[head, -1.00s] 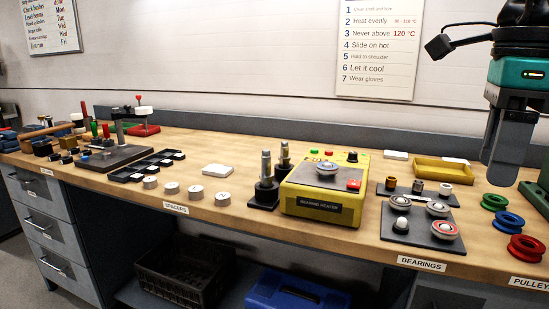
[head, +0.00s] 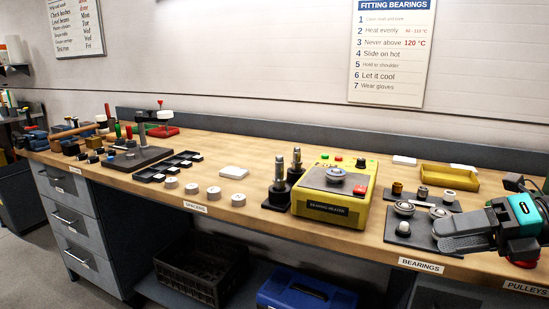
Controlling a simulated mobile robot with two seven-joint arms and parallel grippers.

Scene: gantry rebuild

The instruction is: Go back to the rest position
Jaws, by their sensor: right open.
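My right gripper (head: 441,236) comes in from the right edge, its grey fingers pointing left over the bearings mat (head: 398,238). It is open, and I see nothing held in it. It hides part of the mat and of the pulleys beside it. On the mat, a bearing (head: 404,208) and a small white-topped part (head: 403,228) show to the left of the fingers. My left gripper is not in view.
A yellow bearing heater (head: 333,208) stands left of the mat, with dark posts (head: 279,183) beside it. A yellow tray (head: 448,177) lies behind. White spacers (head: 213,193) line the bench's front. Crates (head: 195,275) sit below. The air above the bench is clear.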

